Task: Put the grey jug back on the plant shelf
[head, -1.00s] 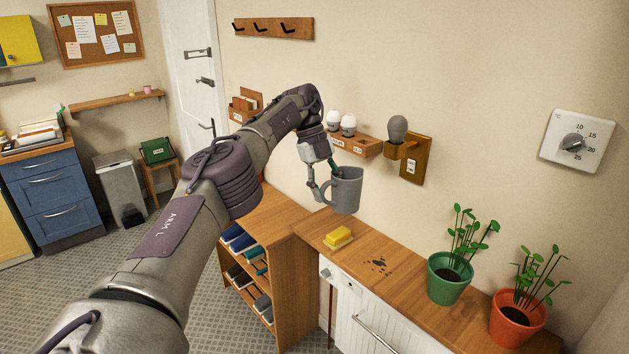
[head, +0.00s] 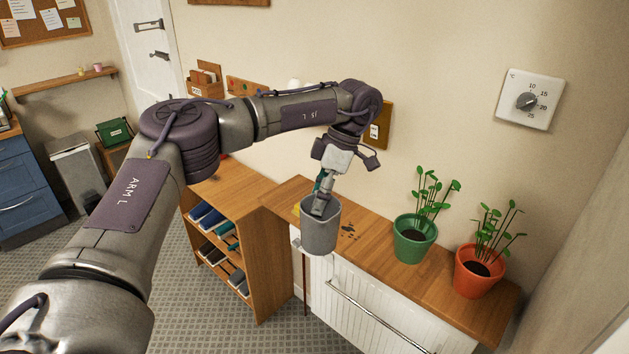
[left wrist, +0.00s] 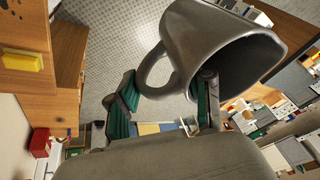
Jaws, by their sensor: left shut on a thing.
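The grey jug (head: 318,232) is in my left gripper (head: 321,204), in front of the left part of the plant shelf (head: 381,256) in the head view. My left gripper is shut on the jug. In the left wrist view the jug (left wrist: 205,38) fills the upper middle, its handle to the left and its mouth to the right. One finger lies at the mouth; the exact contact is hard to see. The plant shelf is a wooden board above a white radiator. The right gripper is not in view.
A green pot (head: 411,243) and an orange pot (head: 477,277) with plants stand on the shelf's right part. Dark specks (head: 348,231) lie on bare wood left of them. A yellow sponge (left wrist: 22,60) is mostly hidden by the jug in the head view. A shoe rack (head: 262,253) stands left.

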